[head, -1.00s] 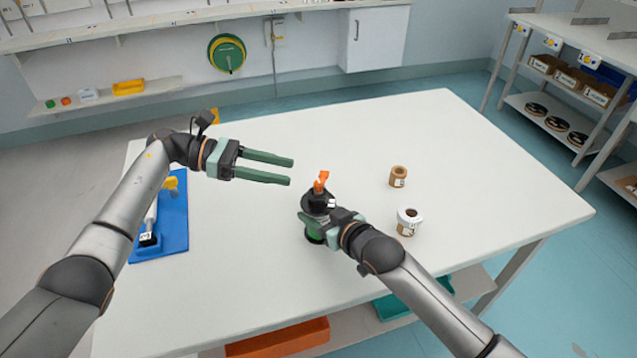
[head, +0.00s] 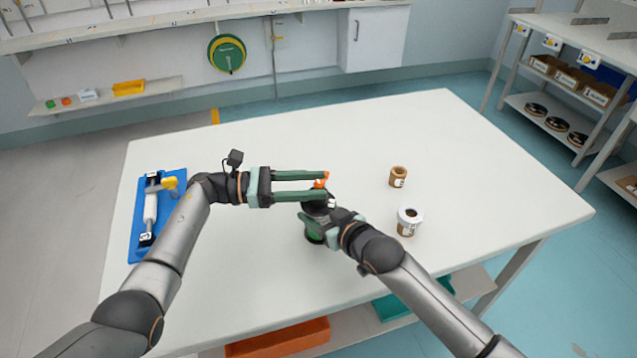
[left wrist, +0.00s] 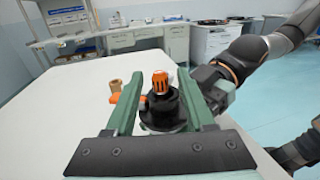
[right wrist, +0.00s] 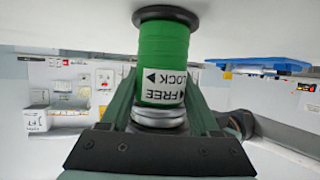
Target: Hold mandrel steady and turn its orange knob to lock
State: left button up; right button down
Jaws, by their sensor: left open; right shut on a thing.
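The mandrel (head: 312,233) stands upright on the white table, with a black upper part, a green body and an orange knob (left wrist: 160,82) on top. In the right wrist view its green body (right wrist: 163,52) bears a label reading FREE and LOCK with arrows. My right gripper (right wrist: 160,112) is shut on the mandrel from the right side. My left gripper (head: 324,186) is open, its fingers pointing right at knob height. In the left wrist view the fingers lie on either side of the knob, apart from it. The left fingers partly hide the knob in the head view.
A blue tray (head: 138,243) with a white and yellow tool lies at the table's left. The back of the white table (head: 300,130) is clear.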

pick_arm(q)
jog(key=shift+d, duration=0.75)
jog(key=shift+c, duration=0.3)
grip_shut()
